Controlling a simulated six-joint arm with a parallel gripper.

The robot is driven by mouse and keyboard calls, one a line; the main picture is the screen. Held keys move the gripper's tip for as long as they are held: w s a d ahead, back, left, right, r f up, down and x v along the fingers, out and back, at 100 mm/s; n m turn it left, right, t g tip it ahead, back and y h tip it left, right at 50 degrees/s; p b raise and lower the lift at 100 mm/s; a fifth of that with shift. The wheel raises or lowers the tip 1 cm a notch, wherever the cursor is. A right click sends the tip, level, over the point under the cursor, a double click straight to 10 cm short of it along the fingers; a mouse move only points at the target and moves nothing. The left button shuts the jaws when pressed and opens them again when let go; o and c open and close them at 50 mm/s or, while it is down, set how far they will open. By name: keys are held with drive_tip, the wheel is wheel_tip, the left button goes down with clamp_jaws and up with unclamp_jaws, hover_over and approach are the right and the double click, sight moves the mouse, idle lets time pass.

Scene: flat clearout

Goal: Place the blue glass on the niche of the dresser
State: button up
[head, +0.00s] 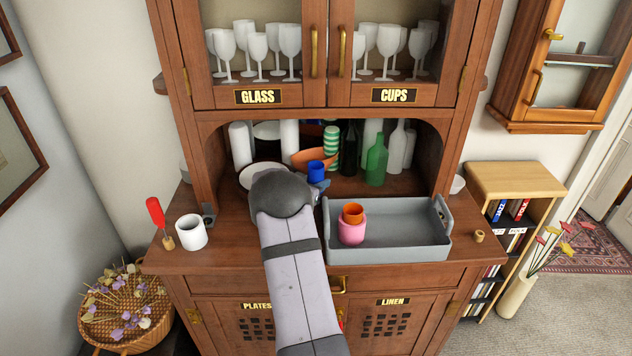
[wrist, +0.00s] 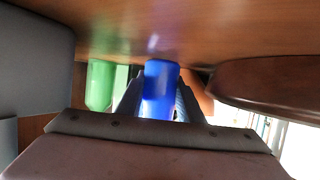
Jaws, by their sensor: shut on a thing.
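The blue glass (head: 316,171) is at the front of the dresser's niche (head: 408,183), just beyond my arm's dark wrist joint in the head view. In the wrist view my gripper (wrist: 158,100) is shut on the blue glass (wrist: 160,76), with one finger on each side. The wooden surface shows along the top of that view, close to the glass. I cannot tell whether the glass touches it. My wrist hides most of the gripper in the head view.
The niche holds a green bottle (head: 377,162), a dark bottle (head: 349,150), a striped green cup stack (head: 331,146), an orange bowl (head: 313,159) and white plates. A grey tray (head: 400,251) with pink and orange cups stands at front right. A white mug (head: 191,232) stands at left.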

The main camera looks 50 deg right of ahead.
drive_tip(key=shift+f, duration=0.1)
drive_tip(key=o, duration=1.1)
drive_tip(key=shift+a+r, duration=0.15)
drive_tip(key=shift+r, duration=0.05)
drive_tip(key=b+v, duration=0.1)
drive_tip(key=v, duration=1)
drive_tip(key=shift+s+a+r, duration=0.1)
drive_tip(key=shift+s+a, duration=0.05)
drive_tip(key=shift+a, duration=0.2)
